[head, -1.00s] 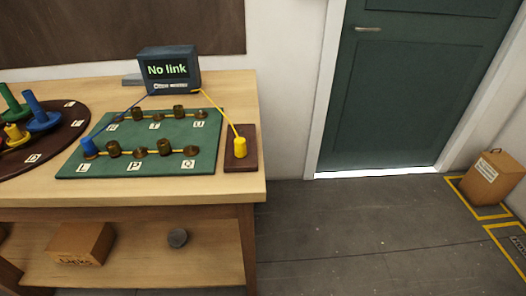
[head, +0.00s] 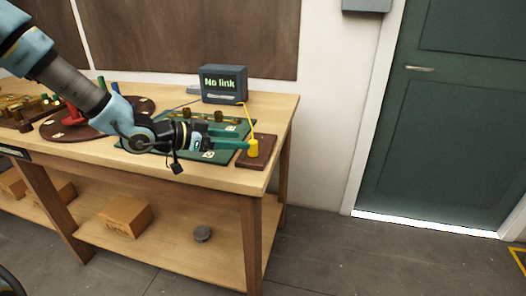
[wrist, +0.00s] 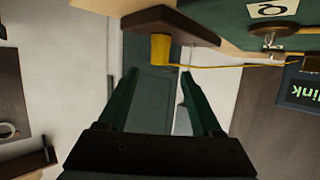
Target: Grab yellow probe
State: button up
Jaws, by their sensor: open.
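The yellow probe (head: 253,149) stands upright on a small brown block (head: 266,158) at the right end of the table, with a yellow wire running up to the monitor. In the wrist view the yellow probe (wrist: 160,48) lies just beyond the fingertips, roughly centred between them. My gripper (head: 242,139) reaches across the green board from the left, its green fingers pointing at the probe. In the wrist view my gripper (wrist: 158,76) is open, with nothing between its fingers. The head view does not clearly show whether a finger touches the probe.
The monitor (head: 224,84) reading "No link" stands at the back. The green board (head: 246,125) with brass posts lies under my arm, partly hidden. A round brown board (head: 62,131) with coloured pegs is to the left. The floor right of the table is clear.

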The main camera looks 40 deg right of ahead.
aim_at(262, 152)
jog(key=p+x, duration=0.1)
jog(key=x, duration=0.8)
jog(key=shift+s+p, duration=0.1)
jog(key=shift+p, duration=0.2)
jog(key=shift+f, duration=0.1)
grip_shut()
